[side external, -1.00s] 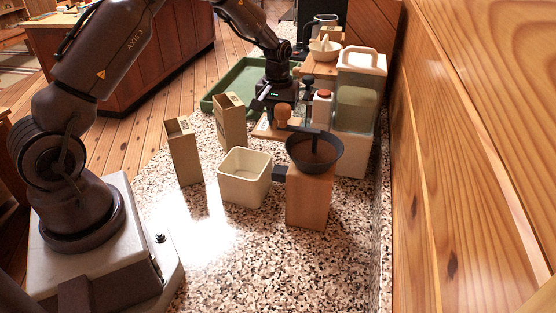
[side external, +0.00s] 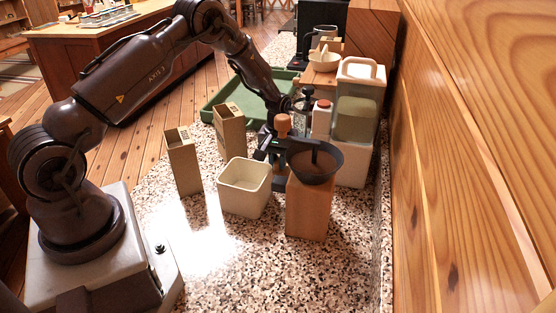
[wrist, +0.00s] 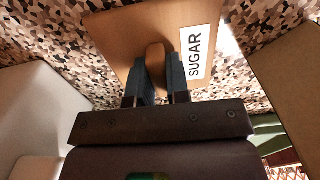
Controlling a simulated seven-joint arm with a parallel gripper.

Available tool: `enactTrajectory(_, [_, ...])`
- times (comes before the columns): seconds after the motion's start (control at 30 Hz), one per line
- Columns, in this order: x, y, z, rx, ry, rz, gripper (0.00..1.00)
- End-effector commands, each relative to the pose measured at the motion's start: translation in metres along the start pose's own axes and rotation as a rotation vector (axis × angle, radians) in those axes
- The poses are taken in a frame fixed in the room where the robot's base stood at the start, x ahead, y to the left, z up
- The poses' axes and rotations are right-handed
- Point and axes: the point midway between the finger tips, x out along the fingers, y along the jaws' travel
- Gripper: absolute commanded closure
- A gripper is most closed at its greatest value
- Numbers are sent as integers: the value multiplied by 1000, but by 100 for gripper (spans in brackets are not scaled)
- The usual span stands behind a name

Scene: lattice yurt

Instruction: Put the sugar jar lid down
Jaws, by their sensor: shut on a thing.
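In the wrist view my gripper (wrist: 160,80) is shut on the wooden knob of the sugar jar lid (wrist: 122,38). The lid is a flat light-brown wooden plate with a white label reading SUGAR. Speckled counter shows around the lid; I cannot tell whether the lid touches it. In the side view my gripper (side external: 278,181) points down between the cream square bin (side external: 243,200) and the dark funnel (side external: 315,170) on its wooden block. The lid is hidden there. I cannot make out an open sugar jar for certain.
Two tall tan cartons (side external: 184,163) stand left of my gripper. A knobbed wooden tool (side external: 283,124), a red-capped bottle (side external: 321,118) and a clear-sided canister (side external: 357,110) stand behind. A green tray (side external: 220,98) lies at the back. The front counter (side external: 225,255) is clear.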

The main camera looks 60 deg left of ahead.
Motion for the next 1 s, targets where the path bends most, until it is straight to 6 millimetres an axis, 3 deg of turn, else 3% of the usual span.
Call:
enactTrajectory(0.13, [4, 0, 0, 0, -1, -1, 100])
enactTrajectory(0.17, [3, 0, 0, 0, 0, 0, 79])
enactTrajectory(0.27, [3, 0, 0, 0, 0, 0, 58])
enactTrajectory(0.63, [-4, 0, 0, 0, 1, 0, 58])
enactTrajectory(0.77, [-25, 0, -1, 0, 3, 1, 58])
enactTrajectory(1.0, [-78, 0, -1, 1, 4, 1, 58])
